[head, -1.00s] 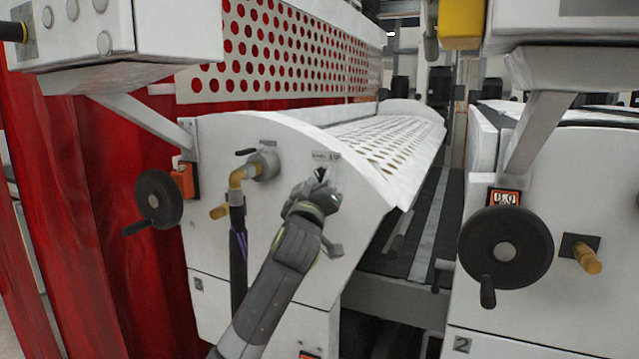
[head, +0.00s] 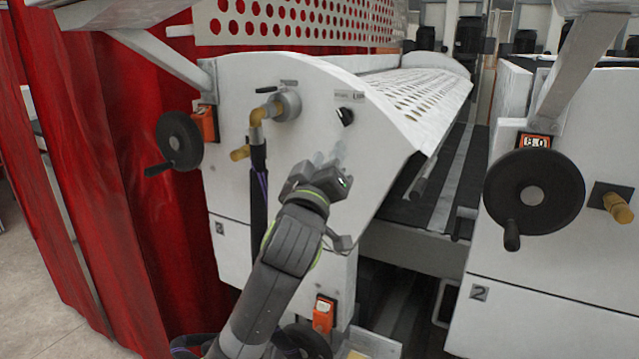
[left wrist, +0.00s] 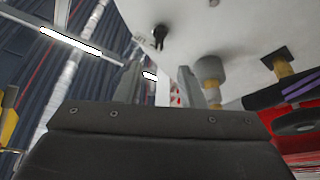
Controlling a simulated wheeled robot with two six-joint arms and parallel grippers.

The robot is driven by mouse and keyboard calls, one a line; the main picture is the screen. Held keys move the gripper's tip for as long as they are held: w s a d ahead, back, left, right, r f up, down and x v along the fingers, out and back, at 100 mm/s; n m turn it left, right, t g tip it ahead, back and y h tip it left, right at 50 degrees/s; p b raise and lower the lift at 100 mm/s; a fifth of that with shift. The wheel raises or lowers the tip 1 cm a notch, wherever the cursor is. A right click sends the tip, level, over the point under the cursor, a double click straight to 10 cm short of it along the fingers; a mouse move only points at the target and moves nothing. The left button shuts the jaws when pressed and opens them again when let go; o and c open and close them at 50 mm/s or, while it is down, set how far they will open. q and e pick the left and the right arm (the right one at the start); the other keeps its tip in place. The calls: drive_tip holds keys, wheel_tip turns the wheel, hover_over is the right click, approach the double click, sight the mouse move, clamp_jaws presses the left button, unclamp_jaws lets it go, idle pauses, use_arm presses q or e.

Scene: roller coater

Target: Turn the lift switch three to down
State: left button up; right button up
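The lift switch (head: 345,115) is a small black knob on the white end panel of the middle machine, below a small label plate (head: 348,96). It looks slanted, but I cannot read its set position. It also shows in the left wrist view (left wrist: 160,38), at the top, beyond the fingers. My left gripper (head: 329,157) is below the switch in the head view, apart from it. In the left wrist view its two fingers (left wrist: 160,85) stand apart with nothing between them. My right gripper is not in view.
A brass valve and pipe (head: 262,112) and a black handwheel (head: 180,140) are left of the switch. Another machine with a large handwheel (head: 533,196) stands at right. A red curtain (head: 110,170) hangs at left. The panel around the switch is clear.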

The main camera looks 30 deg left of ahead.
use_arm(q)
drive_tip(key=v, duration=0.5)
drive_tip(key=shift+b, duration=0.3)
